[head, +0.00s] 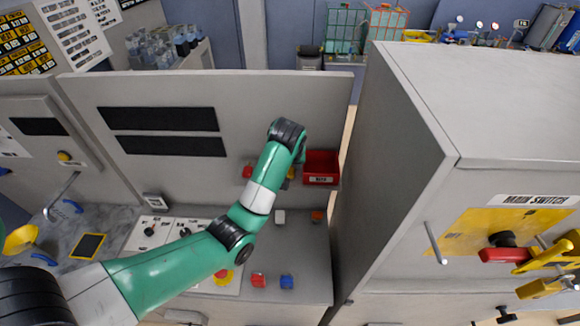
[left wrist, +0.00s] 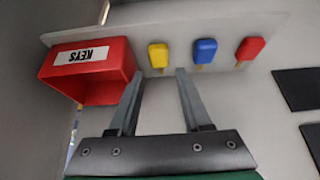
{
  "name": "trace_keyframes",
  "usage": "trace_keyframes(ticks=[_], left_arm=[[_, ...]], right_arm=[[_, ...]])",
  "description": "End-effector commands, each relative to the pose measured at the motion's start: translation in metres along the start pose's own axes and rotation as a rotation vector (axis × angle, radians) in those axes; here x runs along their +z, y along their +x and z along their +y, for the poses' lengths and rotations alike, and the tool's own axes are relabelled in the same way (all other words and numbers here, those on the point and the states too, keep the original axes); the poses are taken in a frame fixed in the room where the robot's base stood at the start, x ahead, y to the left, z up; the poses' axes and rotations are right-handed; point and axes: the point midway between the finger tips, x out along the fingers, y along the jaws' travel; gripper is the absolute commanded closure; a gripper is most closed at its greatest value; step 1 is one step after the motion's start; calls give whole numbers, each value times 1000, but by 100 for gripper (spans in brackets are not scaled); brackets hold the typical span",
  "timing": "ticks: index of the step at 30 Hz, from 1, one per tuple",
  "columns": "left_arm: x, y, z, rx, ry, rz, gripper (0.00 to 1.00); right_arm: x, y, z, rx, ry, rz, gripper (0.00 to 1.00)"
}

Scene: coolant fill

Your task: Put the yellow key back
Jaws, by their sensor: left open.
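The yellow key (left wrist: 158,56) hangs on a pale rack strip (left wrist: 120,30) in the left wrist view. It hangs between the red KEYS box (left wrist: 90,72) and a blue key (left wrist: 204,50). My left gripper (left wrist: 160,74) is open and empty. Its fingertips point at the yellow key, one to either side of its lower end in the picture; I cannot tell how close they are. In the head view my left wrist hides most of the rack, while the red box (head: 321,168) shows beside it. My right gripper is in neither view.
A red key (left wrist: 250,48) hangs beyond the blue one. Below the rack, a counter (head: 300,235) holds small red and blue blocks. A large grey cabinet (head: 400,160) with a main switch panel (head: 490,230) stands to the right, close to the box.

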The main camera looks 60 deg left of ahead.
Motion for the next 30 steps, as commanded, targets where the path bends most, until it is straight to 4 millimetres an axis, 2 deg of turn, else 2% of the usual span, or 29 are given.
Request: trace_keyframes(ticks=[2, 3, 6, 13, 26, 29, 30], left_arm=[[-2, -26, 1, 5, 0, 6, 52], [-6, -43, 1, 3, 1, 3, 52], [-6, -66, 1, 2, 2, 1, 52], [-2, -82, 0, 0, 0, 0, 52], [-1, -82, 0, 0, -3, 4, 52], [-20, -89, 1, -2, -79, 98, 52], [-38, -97, 0, -3, -150, 187, 52]], right_arm=[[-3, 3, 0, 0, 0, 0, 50], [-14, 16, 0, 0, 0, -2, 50], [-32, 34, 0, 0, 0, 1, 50], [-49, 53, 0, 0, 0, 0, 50], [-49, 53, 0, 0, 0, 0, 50], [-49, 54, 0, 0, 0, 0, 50], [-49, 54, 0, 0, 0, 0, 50]])
